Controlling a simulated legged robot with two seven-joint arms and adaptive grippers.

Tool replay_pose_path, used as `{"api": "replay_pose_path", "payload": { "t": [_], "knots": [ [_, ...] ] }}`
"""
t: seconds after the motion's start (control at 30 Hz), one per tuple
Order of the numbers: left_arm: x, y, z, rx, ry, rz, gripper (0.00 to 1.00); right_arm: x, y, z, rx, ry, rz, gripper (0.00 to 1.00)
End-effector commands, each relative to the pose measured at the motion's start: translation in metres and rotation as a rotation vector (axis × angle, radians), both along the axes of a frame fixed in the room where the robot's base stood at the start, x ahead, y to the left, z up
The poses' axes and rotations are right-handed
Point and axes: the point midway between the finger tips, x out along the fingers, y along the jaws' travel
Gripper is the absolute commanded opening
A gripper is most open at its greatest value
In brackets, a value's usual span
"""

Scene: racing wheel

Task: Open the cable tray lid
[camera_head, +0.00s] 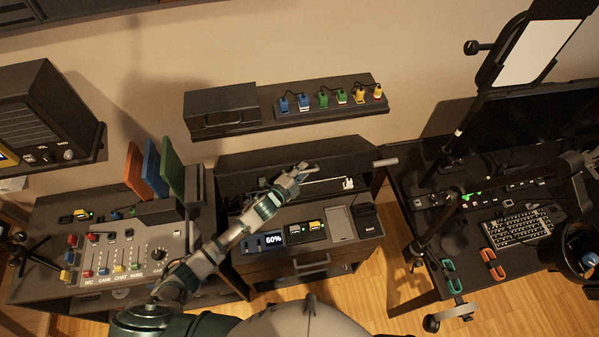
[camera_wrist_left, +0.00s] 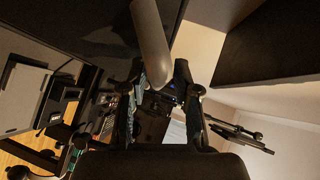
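The dark cable tray lid (camera_head: 280,158) spans the back of the middle cabinet in the head view. It appears raised, with an opening under it where a pale strip (camera_head: 325,182) shows. A grey cylindrical bar (camera_head: 385,162) sticks out at its right end. My left gripper (camera_head: 303,171) is over the opening, in front of the lid. In the left wrist view, the fingers of my left gripper (camera_wrist_left: 160,92) are spread apart, and a grey bar (camera_wrist_left: 150,45) reaches down between them. I cannot tell whether they touch it. My right gripper is in neither view.
A wall shelf (camera_head: 330,112) with colored plugs and a dark box (camera_head: 222,108) is above the cabinet. A mixer (camera_head: 125,250) stands left. A desk with a keyboard (camera_head: 515,228) and monitor arm stands right.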

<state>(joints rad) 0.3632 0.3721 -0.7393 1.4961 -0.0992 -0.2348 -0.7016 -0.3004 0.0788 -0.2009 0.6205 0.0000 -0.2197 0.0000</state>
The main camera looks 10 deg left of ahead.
Motion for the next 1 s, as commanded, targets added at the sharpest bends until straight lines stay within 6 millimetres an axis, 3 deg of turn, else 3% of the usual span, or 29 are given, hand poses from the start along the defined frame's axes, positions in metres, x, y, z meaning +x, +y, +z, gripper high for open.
{"api": "replay_pose_path", "payload": {
  "t": [0.37,0.8,1.0],
  "knots": [
    [-0.004,0.008,-0.002,0.004,0.004,0.005,0.39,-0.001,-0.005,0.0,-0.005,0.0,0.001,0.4],
    [-0.079,0.046,0.017,0.004,0.007,0.003,0.39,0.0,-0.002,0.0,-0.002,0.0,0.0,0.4],
    [-0.098,0.056,0.022,0.005,0.005,0.003,0.39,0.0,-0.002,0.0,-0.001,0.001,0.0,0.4]
  ]
}}
